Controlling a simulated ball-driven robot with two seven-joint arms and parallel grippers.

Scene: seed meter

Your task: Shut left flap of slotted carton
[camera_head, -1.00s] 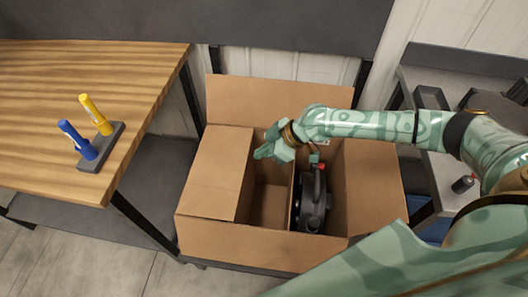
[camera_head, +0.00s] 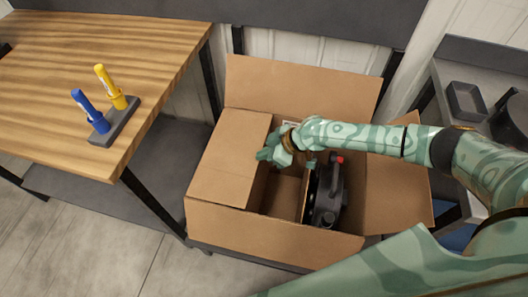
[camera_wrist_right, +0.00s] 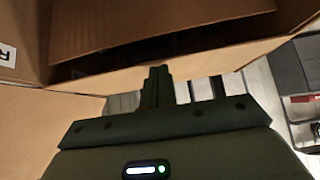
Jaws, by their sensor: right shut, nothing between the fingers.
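The brown slotted carton (camera_head: 275,238) stands open in the middle of the head view. Its left flap (camera_head: 228,165) lies inward over the left part of the opening, and I cannot tell whether it is fully flat. My right gripper (camera_head: 267,155) is shut and empty at the inner edge of this flap; I cannot tell whether it touches. In the right wrist view the shut fingers (camera_wrist_right: 157,85) point toward brown cardboard (camera_wrist_right: 160,25). The far flap (camera_head: 300,88) stands up and the right flap (camera_head: 395,190) spreads outward. My left gripper is not in view.
A black seed meter (camera_head: 328,197) with a red part sits inside the carton, right of a cardboard divider. A wooden table (camera_head: 60,70) at left carries a grey holder (camera_head: 118,122) with blue and yellow markers. A grey bench (camera_head: 440,85) stands at right.

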